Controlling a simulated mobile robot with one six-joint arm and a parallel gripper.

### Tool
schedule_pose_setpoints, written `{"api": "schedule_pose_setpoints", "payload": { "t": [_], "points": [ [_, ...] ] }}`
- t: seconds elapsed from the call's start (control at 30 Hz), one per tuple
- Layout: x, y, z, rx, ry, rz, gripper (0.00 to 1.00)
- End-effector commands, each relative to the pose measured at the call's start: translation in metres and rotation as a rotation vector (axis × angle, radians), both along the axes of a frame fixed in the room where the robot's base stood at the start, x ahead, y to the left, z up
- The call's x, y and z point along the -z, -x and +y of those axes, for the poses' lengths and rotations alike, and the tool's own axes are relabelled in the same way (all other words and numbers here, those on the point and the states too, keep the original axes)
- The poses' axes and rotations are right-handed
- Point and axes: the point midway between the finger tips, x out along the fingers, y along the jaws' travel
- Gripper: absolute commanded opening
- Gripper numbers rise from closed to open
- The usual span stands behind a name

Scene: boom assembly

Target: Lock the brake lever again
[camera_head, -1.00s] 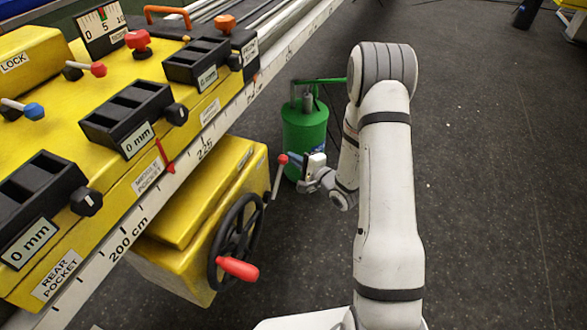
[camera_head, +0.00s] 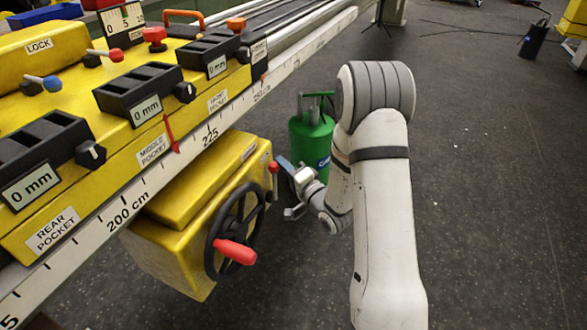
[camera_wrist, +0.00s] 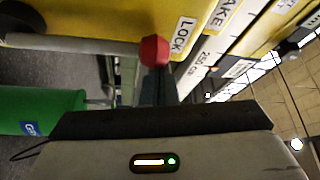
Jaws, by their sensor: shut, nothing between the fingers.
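The brake lever (camera_head: 274,182) is a thin rod with a red knob, standing nearly upright at the right end of the yellow handwheel box. In the wrist view its red knob (camera_wrist: 154,50) is beside the LOCK label (camera_wrist: 183,35), and its grey rod runs to the left. Part of the BRAKE label (camera_wrist: 228,14) shows farther right. My gripper (camera_wrist: 156,88) is shut and empty, its dark fingers pointing at the knob. I cannot tell whether they touch it. In the head view my gripper (camera_head: 284,170) is just right of the lever, its fingertips small and unclear.
The black handwheel (camera_head: 213,228) with a red handle (camera_head: 236,251) is just left of and below the lever. A green canister (camera_head: 311,142) stands behind my wrist. The long scale rail (camera_head: 105,222) and yellow console (camera_head: 75,190) are above left. Open floor lies to the right.

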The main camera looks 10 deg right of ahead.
Motion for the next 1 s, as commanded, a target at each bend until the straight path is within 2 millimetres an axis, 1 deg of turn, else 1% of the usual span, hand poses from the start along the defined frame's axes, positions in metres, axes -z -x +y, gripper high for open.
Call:
{"api": "schedule_pose_setpoints", "payload": {
  "t": [0.67,0.77,0.9,0.93,1.0],
  "points": [
    [0.0,0.0,-0.01,0.014,-0.001,0.007,0.0],
    [-0.005,-0.005,-0.016,0.015,0.0,0.002,0.0],
    [-0.017,-0.018,-0.032,0.015,0.0,0.0,0.0],
    [-0.016,-0.015,-0.037,0.016,-0.001,0.005,0.0],
    [-0.011,0.002,-0.046,0.019,-0.003,0.01,0.0]
  ]
}}
